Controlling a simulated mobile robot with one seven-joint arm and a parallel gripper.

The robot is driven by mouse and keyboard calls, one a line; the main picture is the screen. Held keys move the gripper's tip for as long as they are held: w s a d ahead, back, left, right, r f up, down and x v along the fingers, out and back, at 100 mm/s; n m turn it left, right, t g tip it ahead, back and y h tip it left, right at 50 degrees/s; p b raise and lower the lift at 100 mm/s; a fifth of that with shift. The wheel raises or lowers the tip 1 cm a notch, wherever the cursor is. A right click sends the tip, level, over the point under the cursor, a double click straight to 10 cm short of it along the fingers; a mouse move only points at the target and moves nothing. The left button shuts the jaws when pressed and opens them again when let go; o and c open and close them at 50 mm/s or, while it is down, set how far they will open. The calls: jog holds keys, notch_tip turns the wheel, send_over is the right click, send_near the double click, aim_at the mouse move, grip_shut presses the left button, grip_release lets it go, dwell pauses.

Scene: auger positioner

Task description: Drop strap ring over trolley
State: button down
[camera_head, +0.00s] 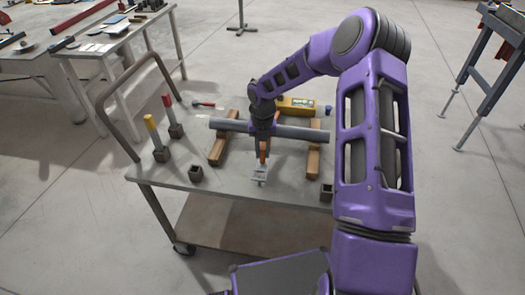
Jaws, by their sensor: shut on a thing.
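The trolley (225,186) has a grey top, a lower shelf and a bent tube handle at its left. My gripper (264,143) points down over the middle of the trolley, in front of a grey tube (298,132). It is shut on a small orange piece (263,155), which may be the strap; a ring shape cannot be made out. A small pale grey piece (260,175) shows just below the orange piece. I cannot tell whether it hangs from it or rests on the top. My gripper's fingertips are too small to see clearly.
The tube lies across two wooden blocks (313,162). Yellow-handled (151,124) and red-handled (168,106) tools stand in holders at the left. Small open sockets (195,172) sit along the front. A yellow box (297,106) stands behind the tube. A cluttered bench (100,42) is at the upper left.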

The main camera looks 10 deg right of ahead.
aim_at(262, 161)
jog(key=shift+f+b, duration=1.3)
jog(key=shift+f, duration=1.15)
jog(key=c, duration=0.7)
grip_release()
jog(key=shift+o, duration=0.2)
notch_tip(262, 161, up, 17)
jog(key=p, duration=0.2)
jog(key=shift+r, duration=0.2)
